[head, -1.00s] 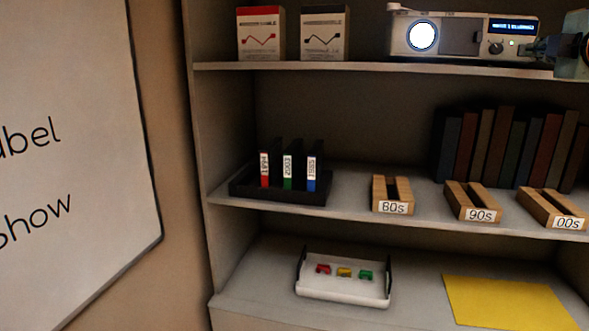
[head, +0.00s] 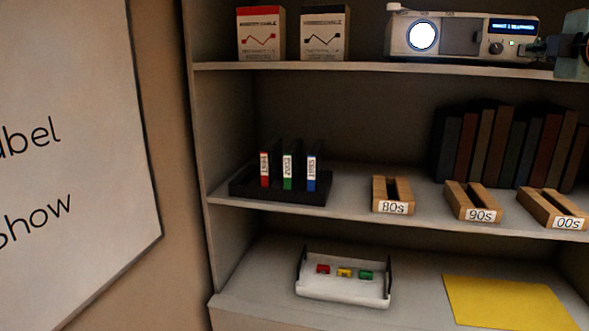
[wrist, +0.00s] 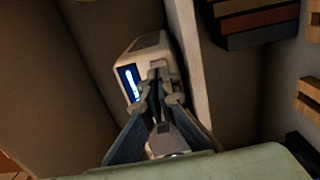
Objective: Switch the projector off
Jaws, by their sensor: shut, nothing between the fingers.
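The projector (head: 461,38) stands on the top shelf at the upper right of the head view. Its round lens glows white, its blue display shows text too small to read, and a small green light is lit by its knob. My gripper (head: 540,48) reaches in from the right edge, its tips at the projector's right end near the knob. In the wrist view the gripper (wrist: 158,92) is shut and empty, in front of the projector (wrist: 131,66) and its lit display. The fingers hide the knob there, so I cannot tell whether they touch it.
Two boxes (head: 262,33) (head: 325,33) stand left on the top shelf. Below are a black rack (head: 277,191) of labelled cartridges, wooden holders (head: 393,194) and dark books (head: 510,145). The bottom shelf has a white tray (head: 343,287) and a yellow sheet (head: 508,303).

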